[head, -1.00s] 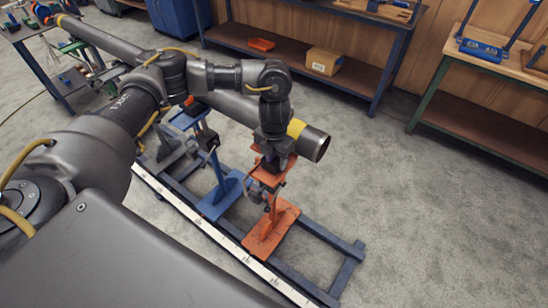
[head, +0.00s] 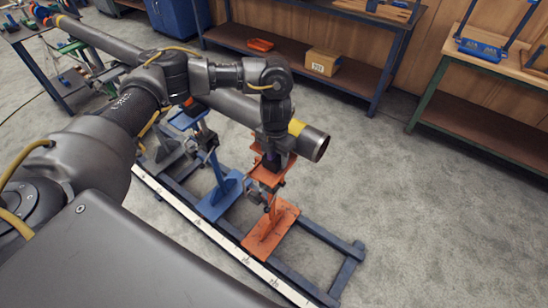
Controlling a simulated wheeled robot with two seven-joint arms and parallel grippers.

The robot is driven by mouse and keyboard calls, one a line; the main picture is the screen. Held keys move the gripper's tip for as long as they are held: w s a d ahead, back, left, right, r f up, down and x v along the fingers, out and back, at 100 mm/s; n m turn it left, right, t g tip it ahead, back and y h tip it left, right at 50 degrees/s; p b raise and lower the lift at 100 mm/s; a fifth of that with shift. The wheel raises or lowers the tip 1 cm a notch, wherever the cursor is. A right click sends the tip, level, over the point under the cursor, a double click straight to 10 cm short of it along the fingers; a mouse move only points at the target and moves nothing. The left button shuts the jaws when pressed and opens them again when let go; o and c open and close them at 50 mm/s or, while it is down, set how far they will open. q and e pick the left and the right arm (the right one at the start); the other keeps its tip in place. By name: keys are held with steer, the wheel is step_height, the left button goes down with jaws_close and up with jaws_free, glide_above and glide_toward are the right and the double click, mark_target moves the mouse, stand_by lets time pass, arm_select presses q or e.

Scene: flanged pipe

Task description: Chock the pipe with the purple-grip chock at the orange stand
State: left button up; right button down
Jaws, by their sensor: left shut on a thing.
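The grey pipe (head: 232,103) runs from the upper left to its open end near the middle, with a yellow band (head: 297,127) near that end. The orange stand (head: 271,228) is under the pipe's near end. My left gripper (head: 271,160) points down at the top of the orange stand, beside the pipe. It is shut on the purple-grip chock (head: 270,163), of which only a small dark purple part shows; my gripper hides the rest. I cannot tell whether the chock touches the pipe. My right gripper is not in view.
A blue stand (head: 222,197) is left of the orange one, on a dark blue floor frame (head: 341,275) with a white scale strip (head: 211,242). Shelves with a cardboard box (head: 323,62) and a workbench (head: 490,130) stand behind. Floor at right is clear.

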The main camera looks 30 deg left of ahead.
arm_select(q)
steer(key=shift+w+d+b, duration=0.15)
steer(key=shift+w+b, duration=0.35)
steer(key=shift+w, duration=0.55)
steer(key=o, duration=1.1)
